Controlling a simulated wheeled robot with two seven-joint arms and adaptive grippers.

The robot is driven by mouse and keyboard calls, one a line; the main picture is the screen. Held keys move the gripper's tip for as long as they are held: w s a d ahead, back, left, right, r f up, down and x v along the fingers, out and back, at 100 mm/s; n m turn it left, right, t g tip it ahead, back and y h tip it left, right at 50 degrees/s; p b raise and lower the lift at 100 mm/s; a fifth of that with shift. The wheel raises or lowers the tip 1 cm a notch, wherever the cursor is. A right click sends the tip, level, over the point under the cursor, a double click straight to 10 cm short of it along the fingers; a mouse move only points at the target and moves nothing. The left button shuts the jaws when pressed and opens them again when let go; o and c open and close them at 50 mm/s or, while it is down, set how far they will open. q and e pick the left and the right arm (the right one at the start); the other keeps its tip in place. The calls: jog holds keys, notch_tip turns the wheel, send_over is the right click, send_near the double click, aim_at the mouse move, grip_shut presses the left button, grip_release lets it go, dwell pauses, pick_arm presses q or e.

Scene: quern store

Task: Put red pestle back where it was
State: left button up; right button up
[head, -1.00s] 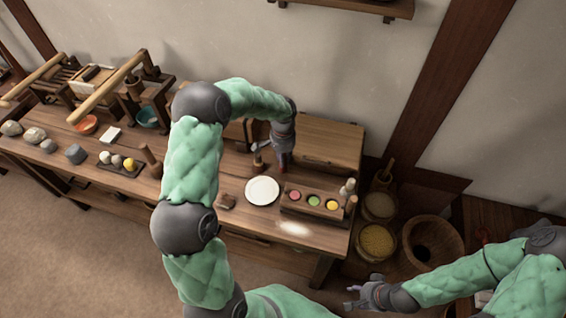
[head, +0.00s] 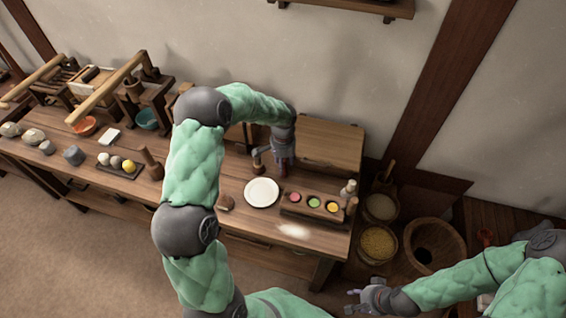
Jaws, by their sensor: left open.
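My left gripper (head: 283,164) is open, pointing down over the back of the workbench, just right of a small upright brown pestle-like piece (head: 258,164). A dark reddish patch shows at its fingers; I cannot tell whether that is the red pestle. A larger brown upright pestle (head: 152,165) stands on the bench to the left, beside the tray of small balls. A small red thing (head: 485,237) shows on the floor side at the right, partly hidden by my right arm; its shape is unclear. My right gripper (head: 352,301) is open and empty in front of the bench.
A white plate (head: 262,192) lies in front of my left gripper. A wooden block with pink, green and yellow wells (head: 313,207) stands at the bench's right end. Grain tubs (head: 377,244) and a large wooden mortar (head: 440,238) stand on the floor right of the bench.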

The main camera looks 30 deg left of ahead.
pick_arm(q)
notch_tip(320, 180, up, 12)
jog(key=p, duration=0.4)
jog(key=shift+r, duration=0.1)
dwell(1.2)
